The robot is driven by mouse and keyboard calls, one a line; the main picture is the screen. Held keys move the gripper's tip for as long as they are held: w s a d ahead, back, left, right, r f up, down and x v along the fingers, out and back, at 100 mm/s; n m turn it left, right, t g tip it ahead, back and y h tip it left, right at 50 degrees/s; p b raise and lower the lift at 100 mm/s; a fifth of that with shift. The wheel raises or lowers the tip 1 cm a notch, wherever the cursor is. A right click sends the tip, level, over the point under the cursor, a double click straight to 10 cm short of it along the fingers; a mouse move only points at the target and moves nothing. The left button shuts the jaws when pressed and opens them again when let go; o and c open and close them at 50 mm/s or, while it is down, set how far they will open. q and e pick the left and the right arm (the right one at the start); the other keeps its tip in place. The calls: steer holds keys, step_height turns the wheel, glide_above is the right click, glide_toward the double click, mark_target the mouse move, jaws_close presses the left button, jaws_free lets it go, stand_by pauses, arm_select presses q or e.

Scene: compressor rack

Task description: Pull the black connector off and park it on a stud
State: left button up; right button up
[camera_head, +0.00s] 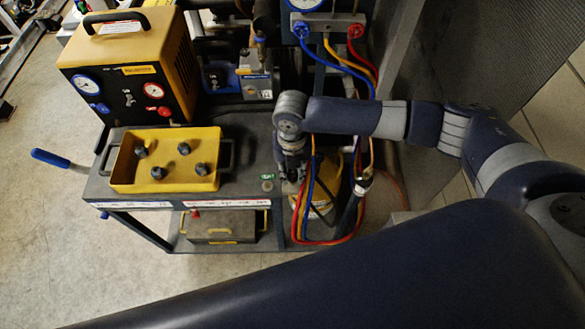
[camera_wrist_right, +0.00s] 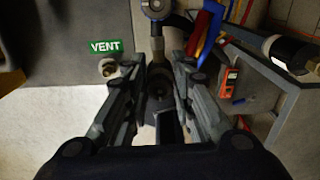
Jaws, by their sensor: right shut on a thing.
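My right gripper (camera_head: 291,183) reaches down at the right end of the grey cart. In the right wrist view, its fingers (camera_wrist_right: 160,72) stand on both sides of the black connector (camera_wrist_right: 161,88) and are shut on it. A metal fitting (camera_wrist_right: 157,48) is in line just beyond the connector; I cannot tell whether the two are still joined. A small metal stud (camera_wrist_right: 108,68) stands left of the fingers, below a green VENT label (camera_wrist_right: 105,47). In the head view the gripper mostly hides the connector. My left gripper is not in view.
The yellow tray (camera_head: 116,166) on the cart top (camera_head: 245,150) holds several dark round knobs. A yellow gauge machine (camera_head: 130,60) stands behind it. Red, yellow and blue hoses (camera_head: 350,68) hang close right of my gripper. A yellow cylinder (camera_head: 322,208) stands below.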

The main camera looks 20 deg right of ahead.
steer(key=shift+p, duration=0.45)
stand_by(0.3)
stand_by(0.5)
steer(key=shift+f, duration=0.2)
stand_by(0.3)
stand_by(0.3)
steer(key=o, duration=1.8)
step_height(320, 180, up, 6)
steer(key=p, duration=0.6)
steer(key=shift+r, duration=0.1)
